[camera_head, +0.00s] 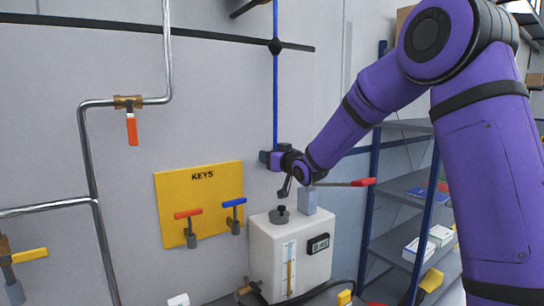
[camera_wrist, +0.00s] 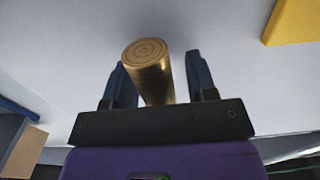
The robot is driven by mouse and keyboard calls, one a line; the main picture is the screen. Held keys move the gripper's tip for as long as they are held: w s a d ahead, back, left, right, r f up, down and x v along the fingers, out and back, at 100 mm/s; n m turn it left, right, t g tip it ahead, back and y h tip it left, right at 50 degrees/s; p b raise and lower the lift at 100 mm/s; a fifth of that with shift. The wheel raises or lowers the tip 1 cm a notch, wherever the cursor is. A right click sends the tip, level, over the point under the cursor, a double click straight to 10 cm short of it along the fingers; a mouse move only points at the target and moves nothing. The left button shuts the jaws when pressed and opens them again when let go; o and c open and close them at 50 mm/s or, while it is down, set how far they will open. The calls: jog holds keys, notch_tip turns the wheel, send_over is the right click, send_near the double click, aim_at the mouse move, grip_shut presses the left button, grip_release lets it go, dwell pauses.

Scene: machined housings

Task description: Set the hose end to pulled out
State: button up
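My gripper (camera_head: 265,158) is in front of the wall, above the white tank and right of the yellow KEYS board. In the wrist view its two dark fingers (camera_wrist: 160,82) are apart, with a brass cylinder (camera_wrist: 152,70) between them. The cylinder has a ringed round end and lies close to the left finger. A gap shows between it and the right finger. I cannot tell whether this cylinder is the hose end. In the head view, a black hose (camera_head: 335,287) runs by the foot of the white tank, beside a small brass fitting (camera_head: 246,289).
The white tank (camera_head: 262,250) has a level gauge and display. The yellow KEYS board (camera_head: 168,205) holds a red and a blue handle. Metal pipes (camera_head: 88,150) run along the left wall. Shelving (camera_head: 400,190) stands at the right behind my arm.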

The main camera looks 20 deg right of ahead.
jog(key=shift+s, duration=0.1)
jog(key=v, duration=1)
jog(key=shift+s+d, duration=0.15)
jog(key=shift+s, duration=0.15)
jog(key=s+d+m+g+h, duration=0.1)
jog(key=s+g, duration=0.3)
jog(key=s, duration=0.9)
jog(key=s+d+m+g+h, duration=0.1)
jog(key=s+g, duration=0.3)
jog(key=s, duration=0.9)
jog(key=s+d+f+m+g+h, duration=0.1)
jog(key=s+g+h, duration=0.2)
jog(key=s, duration=1)
jog(key=shift+s+d+m+g+h, duration=0.2)
jog(key=shift+d+m+g+h, duration=0.15)
jog(key=shift+g, duration=0.15)
